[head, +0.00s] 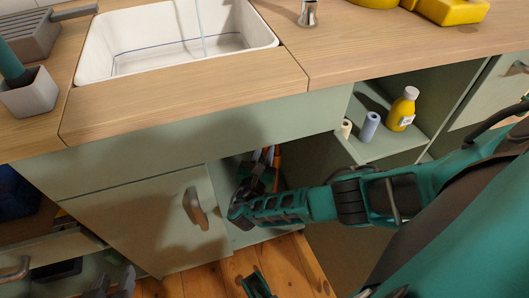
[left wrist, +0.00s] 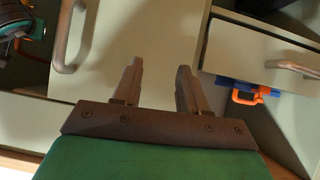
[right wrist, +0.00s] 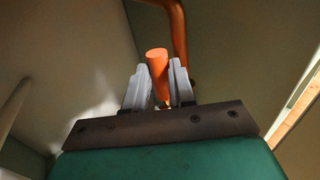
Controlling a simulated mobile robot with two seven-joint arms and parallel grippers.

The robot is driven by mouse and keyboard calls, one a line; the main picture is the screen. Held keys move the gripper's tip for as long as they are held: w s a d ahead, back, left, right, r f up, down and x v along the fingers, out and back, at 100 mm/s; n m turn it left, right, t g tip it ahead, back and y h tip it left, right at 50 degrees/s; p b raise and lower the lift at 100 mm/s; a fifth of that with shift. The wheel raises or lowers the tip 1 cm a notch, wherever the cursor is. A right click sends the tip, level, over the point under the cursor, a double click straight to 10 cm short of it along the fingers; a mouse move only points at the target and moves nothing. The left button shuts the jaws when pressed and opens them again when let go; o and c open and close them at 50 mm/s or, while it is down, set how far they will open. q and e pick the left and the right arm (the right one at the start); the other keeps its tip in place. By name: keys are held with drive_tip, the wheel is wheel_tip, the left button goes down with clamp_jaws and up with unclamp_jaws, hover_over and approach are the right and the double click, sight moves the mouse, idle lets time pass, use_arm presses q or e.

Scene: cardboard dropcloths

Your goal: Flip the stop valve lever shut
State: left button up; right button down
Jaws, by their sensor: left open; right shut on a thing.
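The stop valve lever (right wrist: 157,68) is orange and stands between the fingers of my right gripper (right wrist: 158,82), which is shut on it. A copper pipe (right wrist: 178,30) runs just behind it. In the head view my right gripper (head: 268,172) reaches into the open space under the sink, where orange parts show beside it; the valve body is hidden. My left gripper (head: 114,282) is open and empty, low in front of the cabinets. In the left wrist view its fingers (left wrist: 158,85) point at the closed-looking cabinet door (left wrist: 130,35).
The cabinet door has a metal handle (head: 196,212). The white sink (head: 110,65) above has a thin stream of water. A shelf to the right holds a yellow bottle (head: 402,108) and a blue roll (head: 369,126). A drawer handle (left wrist: 292,68) is near my left gripper.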

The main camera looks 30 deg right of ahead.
use_arm(q)
drive_tip(key=b, duration=0.1)
drive_tip(key=d+f+b, duration=0.1)
drive_tip(key=b, duration=0.1)
drive_tip(key=shift+w+h, duration=0.25)
drive_tip(key=shift+h, duration=0.05)
use_arm(e)
drive_tip(key=m+h, duration=0.1)
drive_tip(key=s+m+t+h, duration=0.1)
drive_tip(key=s+f+h, duration=0.1)
drive_tip(key=shift+s+a+f+m+t, duration=0.1)
drive_tip(key=shift+a+m+t, duration=0.15)
drive_tip(key=shift+m+t, duration=0.15)
drive_tip(key=c, duration=1.1)
unclamp_jaws()
drive_tip(key=shift+o, duration=0.8)
use_arm(q)
drive_tip(key=shift+s+f, duration=0.15)
drive_tip(key=shift+f, duration=0.05)
